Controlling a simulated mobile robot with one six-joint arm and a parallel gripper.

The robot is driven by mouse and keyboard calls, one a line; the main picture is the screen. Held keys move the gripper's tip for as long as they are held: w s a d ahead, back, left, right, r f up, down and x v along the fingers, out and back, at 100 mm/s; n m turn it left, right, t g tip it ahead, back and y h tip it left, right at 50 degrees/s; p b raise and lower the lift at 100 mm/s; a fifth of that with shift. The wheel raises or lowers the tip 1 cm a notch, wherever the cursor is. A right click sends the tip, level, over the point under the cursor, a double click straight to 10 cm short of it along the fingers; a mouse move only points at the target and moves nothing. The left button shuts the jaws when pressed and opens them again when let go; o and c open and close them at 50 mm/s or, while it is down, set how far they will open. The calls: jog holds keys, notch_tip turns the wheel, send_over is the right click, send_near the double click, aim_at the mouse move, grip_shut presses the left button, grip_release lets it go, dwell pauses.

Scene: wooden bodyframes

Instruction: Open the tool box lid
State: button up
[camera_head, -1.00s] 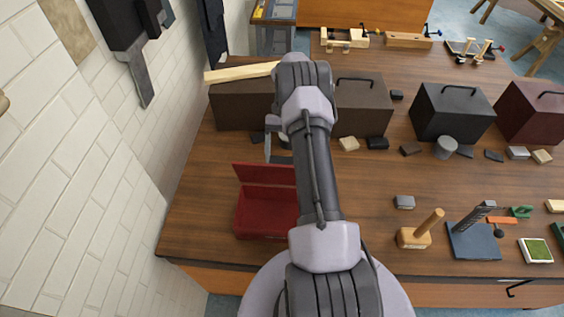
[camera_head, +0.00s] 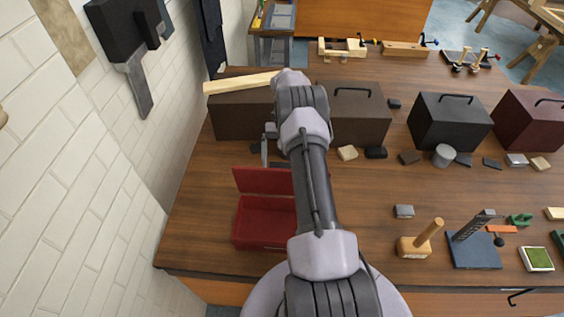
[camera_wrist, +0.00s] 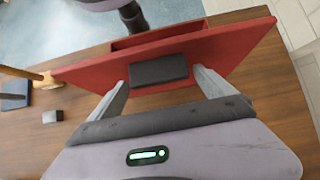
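The red tool box (camera_head: 265,222) stands on the wooden workbench near its front left. Its lid (camera_head: 262,181) is raised at the back edge and the red inside shows. In the wrist view the lid (camera_wrist: 225,47) fills the middle, with a dark block (camera_wrist: 158,70) on its face. My gripper (camera_wrist: 160,80) is open, with one finger on each side of the dark block and small gaps beside it. In the head view my gripper (camera_head: 267,148) is behind the raised lid, partly hidden by my arm. Whether a finger touches the lid is unclear.
A brown box (camera_head: 240,118) stands behind, with a pale wood strip (camera_head: 240,84) above it. More boxes, including a black one (camera_head: 450,122), line the back. A mallet (camera_head: 418,243) and small blocks lie right. A white brick wall (camera_head: 75,190) bounds the left.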

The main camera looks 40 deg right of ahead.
jog(key=shift+r, duration=0.1)
jog(key=s+a+r+b, duration=0.3)
jog(key=s+a+r, duration=0.2)
jog(key=s+a, duration=0.4)
jog(key=s, duration=0.4)
jog(key=shift+a, duration=0.2)
jog(key=shift+c, duration=0.2)
